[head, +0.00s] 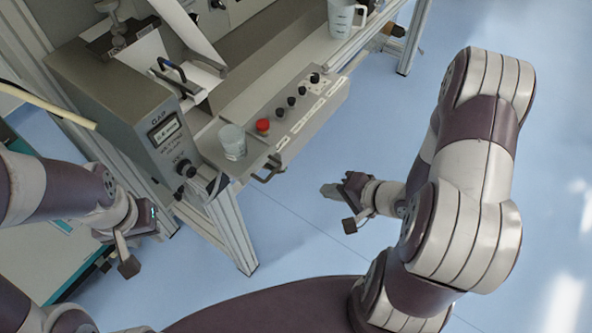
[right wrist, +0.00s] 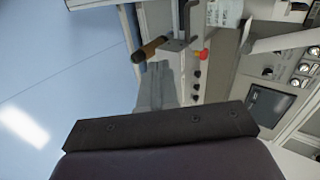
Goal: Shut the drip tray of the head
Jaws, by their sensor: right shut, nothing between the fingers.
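The tray that I take for the drip tray (head: 215,157) is a grey metal ledge below the head's grey box (head: 118,92), with a clear cup (head: 232,142) on it. A dark bar handle (head: 268,173) is at its front; how far the tray sticks out is hard to tell. The handle also shows at the top of the right wrist view (right wrist: 186,14), beside the cup (right wrist: 224,12). My right gripper (head: 330,190) is shut and empty, right of the handle and apart from it. My left gripper (head: 122,262) is low at the left; its jaw gap is unclear.
A control panel (head: 312,110) with a red button and several black knobs adjoins the tray on the right. A measuring jug (head: 343,18) stands on the bench behind. A frame leg (head: 232,235) stands below the tray. The blue floor before the panel is clear.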

